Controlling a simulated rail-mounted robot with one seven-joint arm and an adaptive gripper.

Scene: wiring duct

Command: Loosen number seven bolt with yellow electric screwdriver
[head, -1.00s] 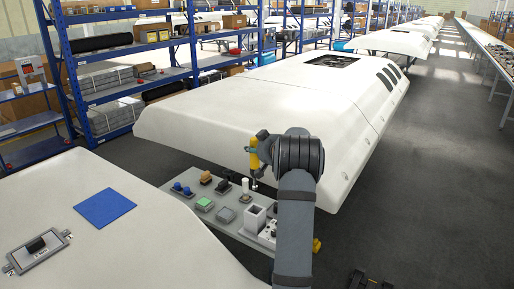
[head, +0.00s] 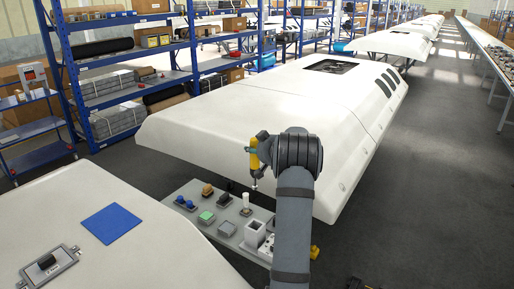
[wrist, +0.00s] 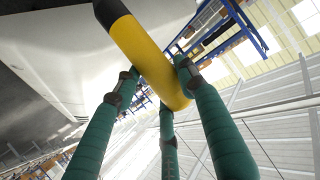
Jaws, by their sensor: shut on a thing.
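My gripper (head: 263,151) is shut on the yellow electric screwdriver (head: 254,160), which hangs upright with its bit pointing down above the grey tool board. In the wrist view the green fingers close around the yellow and black body of the screwdriver (wrist: 148,55). On the white panel at lower left sits a grey metal plate (head: 66,276) with a black block (head: 46,262) on it and fittings at its ends. Bolts on it are too small to tell apart, and I cannot read a number seven.
The tool board (head: 190,208) carries blue parts, a green-topped box (head: 206,217), a white square holder (head: 255,232) and other small items. A blue mat (head: 113,223) lies on the white panel. A large white shell (head: 240,115) stands behind; blue shelves line the back left.

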